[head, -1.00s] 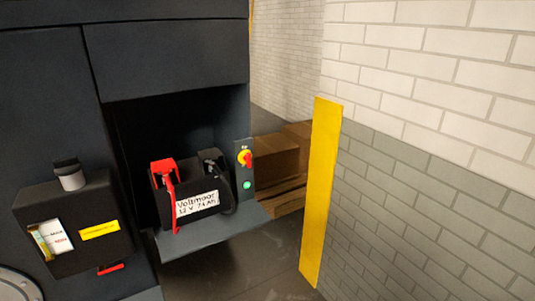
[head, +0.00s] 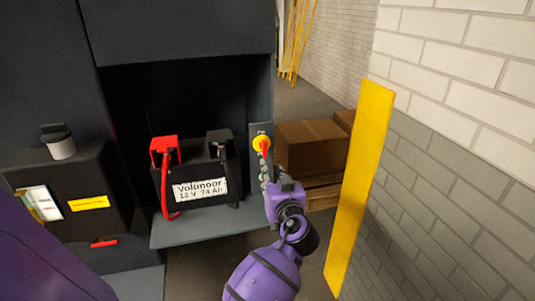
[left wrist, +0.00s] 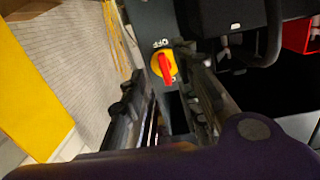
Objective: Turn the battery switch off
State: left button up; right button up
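The battery switch (head: 262,144) is a yellow disc with a red handle on a narrow dark panel right of the battery. In the left wrist view the red handle (left wrist: 166,68) shows, with an "OFF" label (left wrist: 160,43) by the disc's edge. My left gripper (head: 266,178) is just below and in front of the switch in the head view. In the left wrist view its two fingers (left wrist: 160,78) are apart and empty, with the switch seen beyond and between their tips. Contact with the handle is not visible. My right gripper is not in view.
A black battery (head: 200,185) with red and black cables sits on the shelf (head: 200,232) beside the panel. A yellow post (head: 360,180) stands at right, before a brick wall. Cardboard boxes (head: 305,147) are behind the panel. A black box (head: 85,190) is on the chassis at left.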

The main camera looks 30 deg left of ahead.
aim_at(265, 149)
pick_arm(q)
jog(key=shift+n+y, duration=0.5)
jog(key=shift+n, duration=0.1)
jog(key=w+a+r, duration=0.2)
jog(key=w+a, duration=0.1)
jog(key=w+a+r+p, duration=0.1)
jog(key=w+a, duration=0.1)
jog(key=shift+a+r, duration=0.15)
jog(key=shift+a, duration=0.1)
jog(key=shift+w+a, duration=0.4)
jog(key=shift+w, duration=0.05)
grip_shut()
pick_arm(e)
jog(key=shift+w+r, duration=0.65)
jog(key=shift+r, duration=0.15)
